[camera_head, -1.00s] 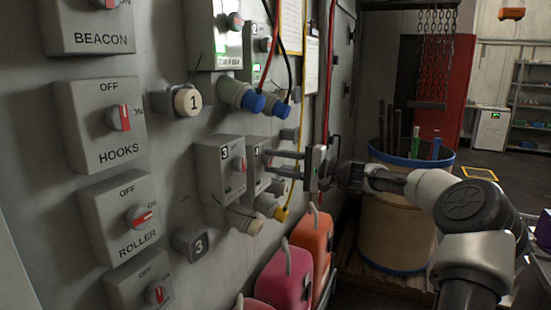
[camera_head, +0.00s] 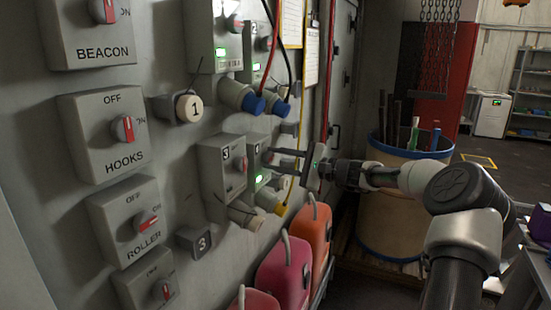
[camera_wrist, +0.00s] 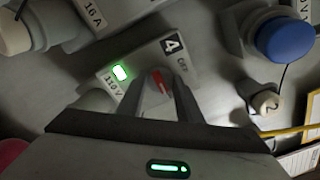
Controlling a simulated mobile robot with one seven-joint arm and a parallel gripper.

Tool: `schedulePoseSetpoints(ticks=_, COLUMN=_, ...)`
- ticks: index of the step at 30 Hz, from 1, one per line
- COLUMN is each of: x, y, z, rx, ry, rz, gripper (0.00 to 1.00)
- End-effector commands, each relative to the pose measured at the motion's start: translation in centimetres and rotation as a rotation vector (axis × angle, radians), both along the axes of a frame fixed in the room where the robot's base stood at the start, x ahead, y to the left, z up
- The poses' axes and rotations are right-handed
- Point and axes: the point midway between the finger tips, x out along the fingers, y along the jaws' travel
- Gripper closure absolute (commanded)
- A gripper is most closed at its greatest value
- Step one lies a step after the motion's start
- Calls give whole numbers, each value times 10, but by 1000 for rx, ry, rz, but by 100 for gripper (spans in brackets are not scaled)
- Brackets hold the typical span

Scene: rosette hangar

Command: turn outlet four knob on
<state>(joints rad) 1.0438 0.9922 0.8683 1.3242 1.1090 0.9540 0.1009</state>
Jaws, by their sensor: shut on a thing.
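The outlet four box (camera_wrist: 118,88) is grey, with a "4" label, "OFF" and "110 V" marks, and a lit green lamp (camera_wrist: 122,73) in the wrist view. Its red-marked knob (camera_wrist: 159,80) sits between the fingertips of my gripper (camera_wrist: 160,86), which is shut on it. In the head view, my gripper (camera_head: 274,164) reaches the outlet four box (camera_head: 254,160) from the right. Its green lamp (camera_head: 259,179) shows there too. The fingers and the outlet three box (camera_head: 222,172) hide part of the box and the knob.
Outlet three stands close to the left in the head view. A blue plug (camera_wrist: 286,38) and a yellow cable (camera_wrist: 292,130) are near my gripper in the wrist view. Pink and orange containers (camera_head: 315,232) stand below. A drum (camera_head: 390,225) stands behind my arm.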

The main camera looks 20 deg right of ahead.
Motion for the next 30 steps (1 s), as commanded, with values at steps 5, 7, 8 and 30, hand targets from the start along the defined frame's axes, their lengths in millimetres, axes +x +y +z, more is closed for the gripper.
schedulePoseSetpoints(ticks=5, x=0, y=0, z=0, rx=5, ry=4, rz=-1, gripper=90)
schedulePoseSetpoints(ticks=7, x=0, y=0, z=0, rx=5, ry=4, rz=-1, gripper=90)
schedulePoseSetpoints(ticks=8, x=0, y=0, z=0, rx=5, ry=4, rz=-1, gripper=90)
schedulePoseSetpoints(ticks=30, x=-18, y=-19, z=-2, rx=2, ry=3, rz=-3, gripper=49)
